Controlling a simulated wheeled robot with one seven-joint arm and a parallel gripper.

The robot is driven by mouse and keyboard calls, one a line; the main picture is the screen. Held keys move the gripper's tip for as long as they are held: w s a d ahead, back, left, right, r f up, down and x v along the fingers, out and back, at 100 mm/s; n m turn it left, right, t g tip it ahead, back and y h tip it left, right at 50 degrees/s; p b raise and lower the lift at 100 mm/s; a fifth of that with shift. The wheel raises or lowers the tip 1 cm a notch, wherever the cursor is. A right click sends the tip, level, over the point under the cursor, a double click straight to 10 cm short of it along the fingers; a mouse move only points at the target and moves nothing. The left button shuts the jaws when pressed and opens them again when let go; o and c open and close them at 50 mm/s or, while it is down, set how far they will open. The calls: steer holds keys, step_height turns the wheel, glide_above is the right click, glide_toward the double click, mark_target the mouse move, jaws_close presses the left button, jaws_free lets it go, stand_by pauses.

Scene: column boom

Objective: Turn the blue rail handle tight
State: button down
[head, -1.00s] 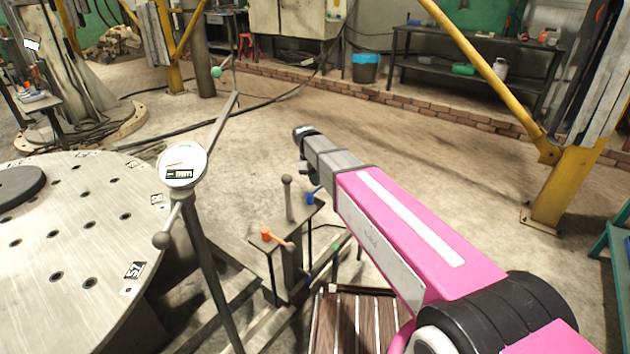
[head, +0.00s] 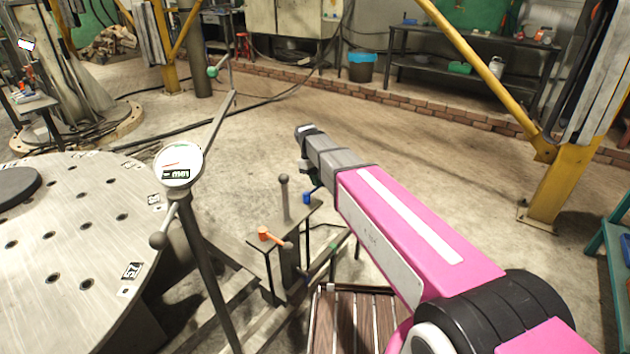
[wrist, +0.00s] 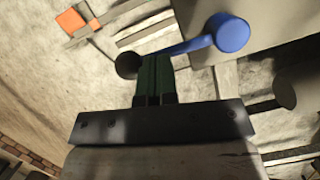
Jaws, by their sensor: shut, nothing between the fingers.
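The blue rail handle (wrist: 231,33) shows in the wrist view as a round blue hub with a thin lever running left to a dark ball (wrist: 128,66). In the head view the blue hub (head: 307,198) sits on the dark bracket plate below my gripper. My gripper's green fingers (wrist: 155,60) are shut and empty. Their tips overlap the lever near its ball end in the wrist view; I cannot tell whether they touch it. In the head view my wrist hides the fingertips.
An orange handle (head: 264,234) and an upright ball-topped lever (head: 284,190) stand left of the blue one. A gauge on a post (head: 178,165) and a large round drilled table (head: 70,250) are at left. Wooden slats (head: 355,315) lie below. Open floor lies beyond.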

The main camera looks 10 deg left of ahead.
steer(key=s+d+m+y, duration=0.3)
steer(key=s+m, duration=0.4)
steer(key=m, duration=0.7)
steer(key=shift+s+d+m+g+y, duration=0.3)
steer(key=shift+d+y, duration=0.1)
steer(key=shift+d, duration=0.25)
steer(key=shift+s, duration=0.25)
stand_by(1.2)
steer(key=shift+w, duration=0.1)
steer(key=w+d+r, duration=0.2)
steer(key=w+r, duration=0.4)
steer(key=r, duration=0.4)
steer(key=shift+d+r, duration=0.2)
steer(key=shift+d, duration=0.05)
stand_by(0.4)
